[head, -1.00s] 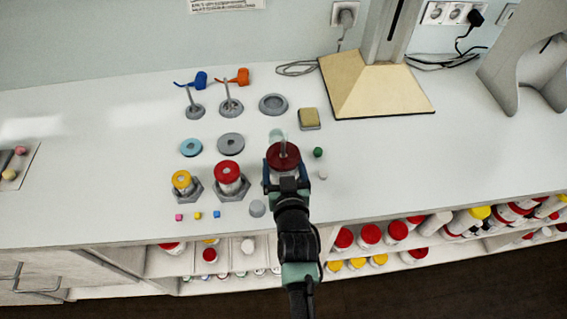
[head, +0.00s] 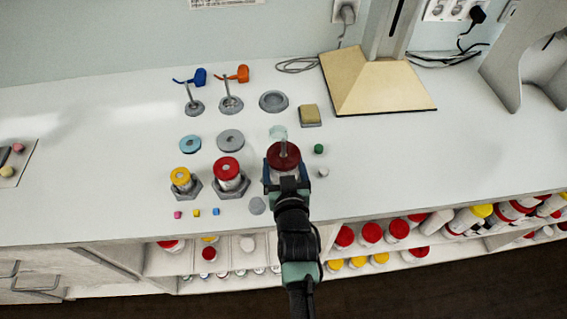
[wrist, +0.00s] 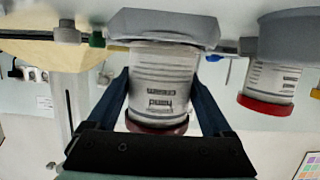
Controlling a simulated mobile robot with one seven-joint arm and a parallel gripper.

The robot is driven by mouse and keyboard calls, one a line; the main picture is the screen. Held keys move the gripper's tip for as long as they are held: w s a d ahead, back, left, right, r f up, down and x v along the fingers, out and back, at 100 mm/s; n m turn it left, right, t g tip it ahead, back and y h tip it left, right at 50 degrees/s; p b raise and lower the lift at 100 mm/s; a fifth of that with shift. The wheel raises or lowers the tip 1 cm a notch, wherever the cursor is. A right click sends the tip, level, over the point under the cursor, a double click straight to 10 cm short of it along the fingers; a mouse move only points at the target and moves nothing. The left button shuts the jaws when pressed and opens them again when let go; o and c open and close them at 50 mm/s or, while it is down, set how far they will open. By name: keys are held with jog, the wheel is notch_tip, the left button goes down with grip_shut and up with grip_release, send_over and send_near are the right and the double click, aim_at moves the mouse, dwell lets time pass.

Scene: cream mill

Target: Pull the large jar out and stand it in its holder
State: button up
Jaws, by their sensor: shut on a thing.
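The large jar has a dark red lid (head: 283,157), a white body and a printed label. In the wrist view, which is upside down, the jar (wrist: 162,82) stands between my two fingers with its lid lowest in the picture. My gripper (head: 284,168) is shut on the jar's sides. A grey angular holder (wrist: 165,24) lies at the jar's base in the wrist view; they meet in the picture, but I cannot tell how deep the jar sits. In the head view this holder is hidden behind my gripper.
A red-lidded jar (head: 227,168) and a yellow-lidded jar (head: 184,175) stand in grey holders to the left. Small coloured cubes (head: 196,212) lie in front of them. A yellow sponge-like block (head: 310,115) is behind.

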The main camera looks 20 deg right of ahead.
jog(key=shift+f+b, duration=0.35)
jog(key=shift+f, duration=0.1)
jog(key=o, duration=1.3)
jog(key=shift+f, duration=0.1)
jog(key=shift+s, duration=0.1)
jog(key=shift+s+a+r+p, duration=0.25)
jog(key=shift+s+r+p, duration=0.3)
jog(key=shift+s+p, duration=0.25)
jog(key=shift+r+p+v, duration=0.2)
jog(key=shift+p+v, duration=0.85)
jog(key=shift+v, duration=0.55)
jog(key=shift+r+p+v, duration=0.2)
jog(key=shift+p+v, duration=0.85)
jog(key=shift+v, duration=0.55)
jog(key=shift+w, duration=0.2)
